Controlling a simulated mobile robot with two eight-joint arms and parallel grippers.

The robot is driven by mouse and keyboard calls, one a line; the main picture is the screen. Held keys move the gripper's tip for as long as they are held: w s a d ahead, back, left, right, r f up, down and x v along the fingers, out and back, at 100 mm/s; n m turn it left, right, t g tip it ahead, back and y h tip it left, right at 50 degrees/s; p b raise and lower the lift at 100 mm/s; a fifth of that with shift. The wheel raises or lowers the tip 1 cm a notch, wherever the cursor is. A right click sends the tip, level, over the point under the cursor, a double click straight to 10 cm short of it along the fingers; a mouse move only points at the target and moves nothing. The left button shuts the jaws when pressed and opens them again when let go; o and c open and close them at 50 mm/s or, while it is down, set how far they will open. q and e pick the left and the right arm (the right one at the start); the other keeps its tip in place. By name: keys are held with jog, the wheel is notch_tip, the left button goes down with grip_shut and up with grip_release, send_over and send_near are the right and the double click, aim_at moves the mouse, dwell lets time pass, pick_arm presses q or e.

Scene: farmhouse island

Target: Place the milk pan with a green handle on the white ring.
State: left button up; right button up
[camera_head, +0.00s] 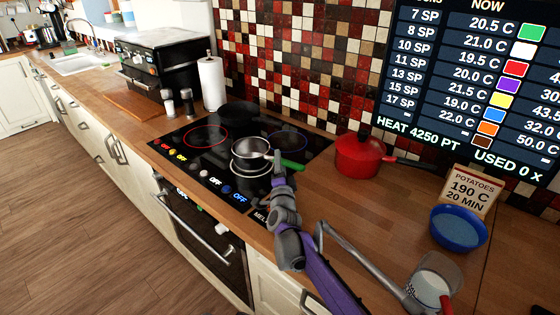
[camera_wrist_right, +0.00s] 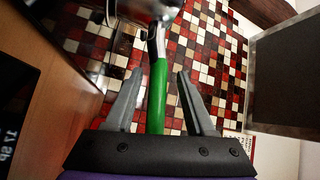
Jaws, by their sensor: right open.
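The milk pan (camera_head: 249,147) is a small steel pan with a green handle (camera_head: 293,165) that points right and toward me. It appears over the back part of the white ring (camera_head: 250,168), whose front edge shows below it. I cannot tell whether its base touches the hob. My right gripper (camera_head: 278,168) is at the handle. In the right wrist view the green handle (camera_wrist_right: 158,98) lies between the two spread fingers of the right gripper (camera_wrist_right: 159,76), with gaps on both sides. My left gripper is not in view.
The black hob (camera_head: 180,150) also has a red ring (camera_head: 206,127) and a blue ring (camera_head: 303,144). A dark pan (camera_head: 238,112) is at its back. A red pot (camera_head: 358,157) stands right of the hob, a blue bowl (camera_head: 458,229) farther right. Counter before the pot is clear.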

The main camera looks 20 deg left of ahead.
jog(key=b+v, duration=0.1)
jog(key=v, duration=0.9)
jog(key=shift+s, duration=0.25)
